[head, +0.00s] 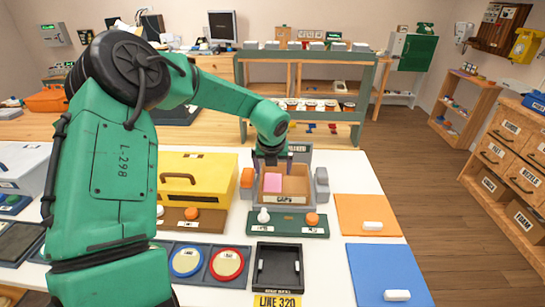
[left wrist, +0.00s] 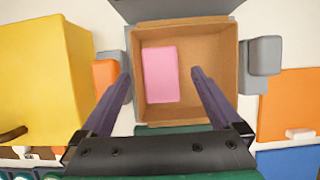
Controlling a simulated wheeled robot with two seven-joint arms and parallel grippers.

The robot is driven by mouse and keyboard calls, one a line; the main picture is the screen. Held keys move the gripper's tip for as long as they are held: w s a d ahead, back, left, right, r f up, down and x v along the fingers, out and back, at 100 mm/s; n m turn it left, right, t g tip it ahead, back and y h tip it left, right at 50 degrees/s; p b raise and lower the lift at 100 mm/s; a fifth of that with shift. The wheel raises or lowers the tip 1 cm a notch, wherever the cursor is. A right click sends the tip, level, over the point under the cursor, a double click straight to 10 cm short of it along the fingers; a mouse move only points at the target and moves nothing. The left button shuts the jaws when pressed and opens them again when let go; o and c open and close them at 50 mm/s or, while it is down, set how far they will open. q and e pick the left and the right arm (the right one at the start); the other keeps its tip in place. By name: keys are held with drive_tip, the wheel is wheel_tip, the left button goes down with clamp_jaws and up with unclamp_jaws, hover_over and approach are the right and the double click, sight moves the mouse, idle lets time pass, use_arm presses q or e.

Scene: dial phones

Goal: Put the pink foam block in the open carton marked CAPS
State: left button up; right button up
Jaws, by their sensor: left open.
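The pink foam block (head: 273,182) lies inside the open brown carton marked CAPS (head: 285,198), toward its left side. In the left wrist view the pink block (left wrist: 160,75) rests on the carton's floor, and the carton (left wrist: 218,55) has bare floor to the right of the block. My left gripper (head: 273,160) is above the carton, pointing down. In the left wrist view its two dark fingers (left wrist: 161,75) are spread wide, with the block between them in the picture and not gripped. My right gripper is in neither view.
The carton sits in a grey holder (head: 321,186) on the white table. A yellow box (head: 205,170) stands to the left. A green panel (head: 288,226) and a black tray (head: 277,268) lie in front. Orange (head: 352,222) and blue mats (head: 362,270) lie right.

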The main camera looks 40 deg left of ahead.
use_arm(q)
drive_tip(key=shift+r+p, duration=0.7)
drive_tip(key=shift+r, duration=0.1)
drive_tip(key=b+v, duration=0.2)
drive_tip(key=v, duration=0.9)
drive_tip(key=shift+s+r, duration=0.15)
drive_tip(key=shift+r, duration=0.1)
